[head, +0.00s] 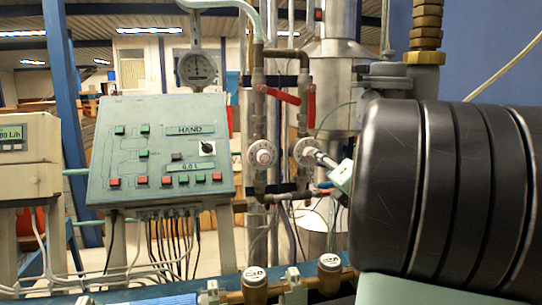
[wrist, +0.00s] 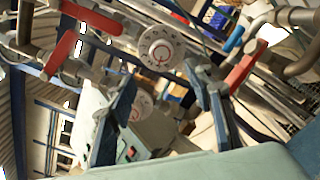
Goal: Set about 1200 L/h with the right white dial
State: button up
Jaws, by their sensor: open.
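The right white dial (head: 306,151) is a round white wheel on the right vertical pipe in the head view. In the wrist view, the right dial (wrist: 160,48) shows its face with a red ring mark, just beyond the fingertips. My gripper (head: 322,160) is close to its right side in the head view. In the wrist view, my gripper (wrist: 163,78) has its two blue fingers apart with nothing between them. I cannot tell whether a fingertip touches the dial. The flow display (head: 12,133) is cut off at the left edge; only "80 L/h" is legible.
The left white dial (head: 262,154) is on the neighbouring pipe. Red valve levers (head: 284,96) are above the dials, and a blue lever (head: 325,185) is below. The control panel (head: 160,150) stands to the left. Brass fittings (head: 255,285) line the front.

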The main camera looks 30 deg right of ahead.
jog(key=p+x, duration=0.1)
jog(key=x, duration=0.9)
jog(key=shift+d+n+p, duration=0.3)
jog(key=shift+d+p, duration=0.05)
jog(key=shift+p, duration=0.05)
jog(key=shift+c, duration=0.4)
jog(key=c, duration=1.1)
